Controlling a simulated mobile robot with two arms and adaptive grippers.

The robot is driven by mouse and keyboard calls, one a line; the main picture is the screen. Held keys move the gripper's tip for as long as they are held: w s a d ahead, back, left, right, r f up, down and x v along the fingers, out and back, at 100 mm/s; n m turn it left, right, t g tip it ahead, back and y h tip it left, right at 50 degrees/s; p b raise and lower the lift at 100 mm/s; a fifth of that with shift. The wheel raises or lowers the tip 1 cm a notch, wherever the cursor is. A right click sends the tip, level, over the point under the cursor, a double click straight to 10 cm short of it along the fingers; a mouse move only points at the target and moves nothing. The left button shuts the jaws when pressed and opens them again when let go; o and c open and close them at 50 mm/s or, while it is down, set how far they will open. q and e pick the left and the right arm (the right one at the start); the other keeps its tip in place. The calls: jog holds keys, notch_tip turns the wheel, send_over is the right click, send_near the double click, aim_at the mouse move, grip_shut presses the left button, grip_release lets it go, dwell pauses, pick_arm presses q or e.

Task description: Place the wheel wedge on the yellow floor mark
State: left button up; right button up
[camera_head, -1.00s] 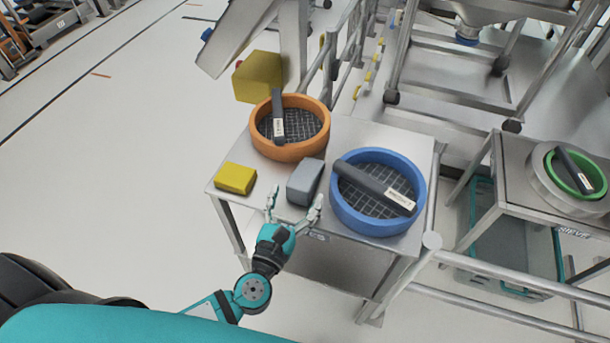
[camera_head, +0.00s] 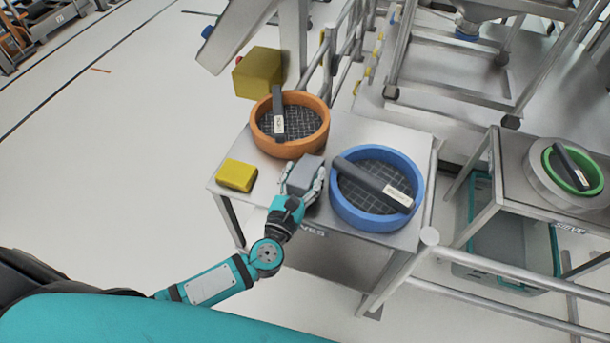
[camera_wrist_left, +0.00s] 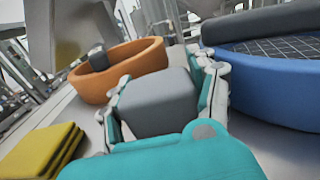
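A grey block (camera_head: 305,174), which looks like the wheel wedge, is on the steel table (camera_head: 345,131) between an orange sieve and a blue sieve. My left gripper (camera_head: 302,177) has its fingers on both sides of this block. The left wrist view shows the grey block (camera_wrist_left: 158,102) between the fingers of my left gripper (camera_wrist_left: 168,90). The fingers are close along its sides, but I cannot tell whether both press on it. The block's lower part is hidden. I see no clear yellow floor mark. My right gripper is not in view.
The orange sieve (camera_head: 318,139) and blue sieve (camera_head: 340,205) stand close around the block, each with a dark handled tool. A yellow block (camera_head: 237,175) lies to the left. A second table (camera_head: 508,178) with a green-rimmed sieve (camera_head: 597,188) is at right. The left floor is clear.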

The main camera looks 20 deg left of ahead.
pick_arm(q)
jog(key=shift+r, duration=0.1)
grip_shut()
